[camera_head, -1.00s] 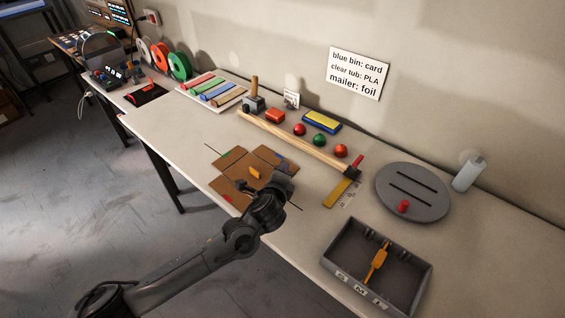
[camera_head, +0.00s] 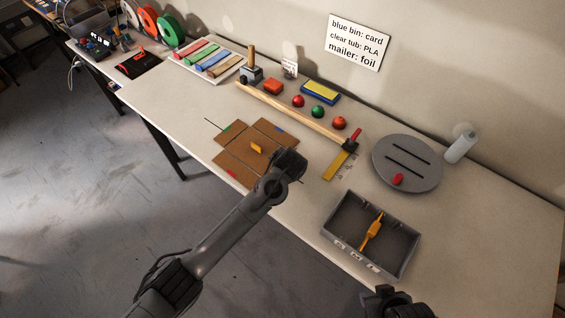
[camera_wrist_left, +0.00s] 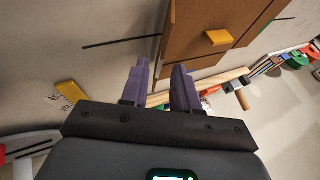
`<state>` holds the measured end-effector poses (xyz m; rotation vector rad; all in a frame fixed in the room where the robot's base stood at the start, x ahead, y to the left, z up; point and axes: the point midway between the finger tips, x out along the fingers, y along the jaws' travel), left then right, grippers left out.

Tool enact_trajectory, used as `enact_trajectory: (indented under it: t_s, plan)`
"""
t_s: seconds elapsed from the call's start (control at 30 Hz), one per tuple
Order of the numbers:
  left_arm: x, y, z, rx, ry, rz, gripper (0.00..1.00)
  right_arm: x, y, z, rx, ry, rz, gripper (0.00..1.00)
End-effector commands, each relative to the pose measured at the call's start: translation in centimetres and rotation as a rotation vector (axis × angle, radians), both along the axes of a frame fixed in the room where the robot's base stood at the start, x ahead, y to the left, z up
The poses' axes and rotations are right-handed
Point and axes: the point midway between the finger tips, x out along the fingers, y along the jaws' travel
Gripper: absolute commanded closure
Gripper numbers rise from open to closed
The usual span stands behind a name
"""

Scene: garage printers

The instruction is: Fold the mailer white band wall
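The brown cardboard mailer (camera_head: 236,145) lies opened out on the bench, with green, blue and red marks on its panels and an orange tab (camera_head: 257,147) near its middle. No white band is visible; my left arm covers the mailer's near right part. My left gripper (camera_head: 295,165) is at the mailer's right edge. In the left wrist view its two fingers (camera_wrist_left: 160,85) are apart with nothing visible between them, and the mailer (camera_wrist_left: 205,20) is just beyond them. I cannot tell whether they touch it. A dark end of my right arm (camera_head: 393,300) shows at the bottom edge; its fingers are unclear.
A grey tray (camera_head: 328,228) with an orange tool stands at the front right. A round grey plate (camera_head: 415,178) is behind it. Bare bench lies left of the mailer.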

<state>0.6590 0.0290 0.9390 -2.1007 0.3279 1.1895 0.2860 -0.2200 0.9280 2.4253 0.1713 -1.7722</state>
Motion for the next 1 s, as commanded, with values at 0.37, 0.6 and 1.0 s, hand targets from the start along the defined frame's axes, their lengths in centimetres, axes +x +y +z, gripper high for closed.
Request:
enact_trajectory:
  t_s: [0.37, 0.6, 1.0]
  plan:
    - [2.5, 0.4, -3.6, 0.0, -0.002, -0.001, 0.7, 0.0, 0.2, -1.0, 0.008, -0.001, -0.005, 0.57]
    - [2.8, 0.5, -4.1, 0.0, -0.001, -0.003, 0.7, 0.1, 0.3, -1.1, 0.011, -0.001, -0.008, 0.57]
    - [2.8, 0.5, -4.1, 0.001, -0.002, -0.002, 1.0, 0.1, 0.2, -1.0, 0.01, -0.003, -0.005, 0.57]
